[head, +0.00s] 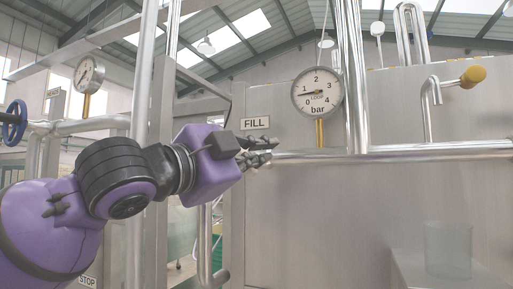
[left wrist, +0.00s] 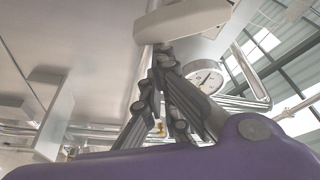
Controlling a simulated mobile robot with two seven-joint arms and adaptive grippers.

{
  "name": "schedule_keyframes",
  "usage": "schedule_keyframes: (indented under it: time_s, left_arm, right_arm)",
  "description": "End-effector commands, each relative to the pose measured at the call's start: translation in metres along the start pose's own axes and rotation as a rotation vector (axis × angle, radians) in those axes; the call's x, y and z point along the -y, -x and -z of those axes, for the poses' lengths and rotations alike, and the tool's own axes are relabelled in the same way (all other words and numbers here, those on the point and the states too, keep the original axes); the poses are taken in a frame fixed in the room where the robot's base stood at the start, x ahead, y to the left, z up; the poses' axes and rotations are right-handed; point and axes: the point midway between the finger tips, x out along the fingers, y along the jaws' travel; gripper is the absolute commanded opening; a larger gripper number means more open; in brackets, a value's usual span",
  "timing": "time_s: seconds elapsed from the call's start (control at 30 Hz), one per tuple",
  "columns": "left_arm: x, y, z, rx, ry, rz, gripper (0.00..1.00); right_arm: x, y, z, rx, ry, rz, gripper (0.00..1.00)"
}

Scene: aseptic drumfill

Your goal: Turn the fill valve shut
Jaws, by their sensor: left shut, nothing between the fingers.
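My left gripper (head: 272,150) is shut and empty in the head view, its fingers pointing right, just below the FILL label (head: 256,123). The fingertips overlap the left end of a horizontal steel pipe (head: 400,152); I cannot tell whether they touch it. No fill valve handle shows clearly near the label; the gripper may hide it. In the left wrist view, the closed fingers (left wrist: 163,58) reach up to a pale, rounded part (left wrist: 183,20), which I cannot identify for certain. My right gripper is not in view.
A pressure gauge (head: 317,93) stands right of the label, another (head: 89,73) at the left. A blue handwheel (head: 14,122) is at the far left. A pipe with a yellow knob (head: 473,76) is at the right. A clear beaker (head: 448,250) stands on a ledge, lower right.

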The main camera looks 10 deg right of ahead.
Motion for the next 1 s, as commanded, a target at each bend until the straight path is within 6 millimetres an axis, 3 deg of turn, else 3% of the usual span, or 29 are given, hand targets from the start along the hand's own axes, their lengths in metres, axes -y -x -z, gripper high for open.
schedule_keyframes:
  time_s: [0.33,1.0]
  left_arm:
    - [-0.01,0.004,-0.012,0.004,-0.28,-0.097,0.0]
    - [-0.018,0.007,-0.022,0.003,-0.269,-0.095,0.0]
  right_arm:
    - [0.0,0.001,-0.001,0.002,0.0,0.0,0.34]
    - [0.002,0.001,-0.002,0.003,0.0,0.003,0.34]
